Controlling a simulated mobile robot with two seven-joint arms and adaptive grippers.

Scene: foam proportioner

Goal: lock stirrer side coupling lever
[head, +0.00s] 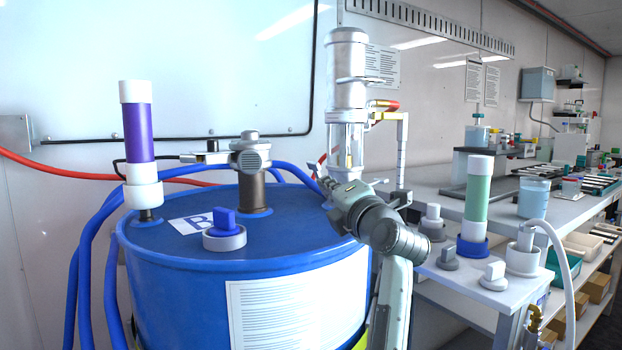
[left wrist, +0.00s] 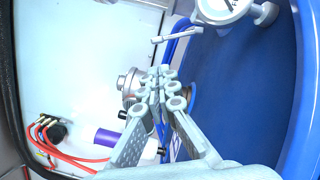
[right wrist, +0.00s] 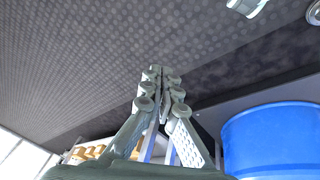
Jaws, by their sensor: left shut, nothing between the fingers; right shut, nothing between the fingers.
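The stirrer (head: 347,90) is a grey metal cylinder with a clear lower section, standing upright at the back right of the blue drum (head: 190,262). A coupling (head: 250,155) with a round ribbed knob stands on the drum lid, with a grey bar on its left. A slim grey lever (left wrist: 175,36) shows beyond my left fingertips in the left wrist view; I cannot tell what it joins. My left gripper (head: 320,177) is shut and empty, over the lid in front of the stirrer base. My right gripper (right wrist: 158,80) is shut and empty, away from the drum's top.
A purple cylinder (head: 139,130) stands at the lid's left. A blue-handled cap (head: 224,230) sits near its front. Blue hoses (head: 85,250) run down the drum's left. A bench (head: 465,285) on the right holds a green cylinder (head: 477,195) and several grey fittings.

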